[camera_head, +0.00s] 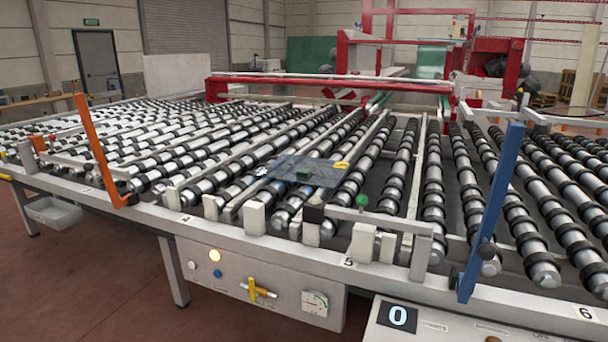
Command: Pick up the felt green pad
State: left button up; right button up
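A small dark green block, which looks like the felt green pad (303,175), lies on a bluish see-through glass pane (322,179). The pane rests on the rollers in the middle of the conveyor, behind its front rail. A small yellow piece (342,165) sits at the pane's right edge, and a small pale item (262,171) is at its left end. Neither of my grippers shows in the head view.
The roller conveyor (150,180) fills the middle. An orange upright (95,150) stands left and a blue upright (492,210) right. A green-knobbed lever (362,201) and white blocks line the front rail. A control panel (262,285) hangs below.

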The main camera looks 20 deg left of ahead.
aim_at(303, 172)
jog(key=i+j+z, duration=0.2)
jog(key=j, duration=0.15)
jog(key=i+j+z, duration=0.2)
jog(key=j, duration=0.2)
jog(key=j+z, duration=0.2)
jog(key=j, duration=0.2)
